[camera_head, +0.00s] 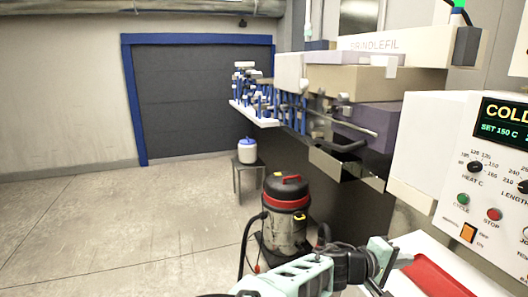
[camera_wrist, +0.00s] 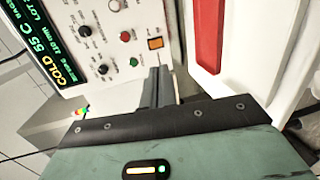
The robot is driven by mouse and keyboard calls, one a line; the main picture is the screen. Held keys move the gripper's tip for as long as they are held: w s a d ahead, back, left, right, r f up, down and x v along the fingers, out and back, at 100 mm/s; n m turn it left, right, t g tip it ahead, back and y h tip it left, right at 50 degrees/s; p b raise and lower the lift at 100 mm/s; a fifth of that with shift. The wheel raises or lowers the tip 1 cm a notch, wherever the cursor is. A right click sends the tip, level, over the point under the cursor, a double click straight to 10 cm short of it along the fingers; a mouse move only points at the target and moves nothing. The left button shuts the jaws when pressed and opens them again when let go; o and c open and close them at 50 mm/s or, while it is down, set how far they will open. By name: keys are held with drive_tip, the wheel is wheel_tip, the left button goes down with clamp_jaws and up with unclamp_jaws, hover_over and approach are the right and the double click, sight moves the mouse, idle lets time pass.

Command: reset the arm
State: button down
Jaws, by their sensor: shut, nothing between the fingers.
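My gripper (camera_head: 388,268) is at the bottom of the head view, at the end of my pale green arm, just left of a red piece on a white surface. In the wrist view its two dark fingers (camera_wrist: 158,88) lie side by side, shut and empty. They point toward the lower edge of a white control panel (camera_wrist: 110,35). I cannot tell how far they are from it.
The control panel (camera_head: 490,170) with display and knobs stands close on the right. The red piece (camera_head: 440,277) lies below it. A red and black vacuum (camera_head: 287,215) stands behind my arm. A stool (camera_head: 250,178) holds a white jar (camera_head: 247,151). The left floor is clear.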

drive_tip(key=s+f+g+y, duration=0.1)
drive_tip(key=s+f, duration=0.1)
drive_tip(key=s+f+g+y+b, duration=0.1)
drive_tip(key=s+f, duration=0.1)
drive_tip(key=f, duration=0.1)
drive_tip(key=s+f+g+y, duration=0.1)
drive_tip(key=s+f, duration=0.1)
drive_tip(key=shift+s+d+f+m+g+b, duration=0.2)
drive_tip(key=shift+s+f+m+g+b, duration=0.1)
drive_tip(key=shift+g+b, duration=0.1)
drive_tip(key=s+a+f+g+y+b, duration=0.2)
drive_tip(key=s+a+f+y, duration=0.25)
drive_tip(key=s, duration=0.25)
drive_tip(key=s+a+r+n+t+y+b, duration=0.1)
drive_tip(key=s+a+r+n+y+b, duration=0.4)
drive_tip(key=s+a+r+y, duration=0.3)
drive_tip(key=s+a+r, duration=0.4)
drive_tip(key=a+r, duration=0.1)
drive_tip(key=a, duration=0.1)
drive_tip(key=shift+s+r+t+b, duration=0.2)
drive_tip(key=shift+r+t+b, duration=0.1)
drive_tip(key=shift+t, duration=0.1)
drive_tip(key=shift+a, duration=0.1)
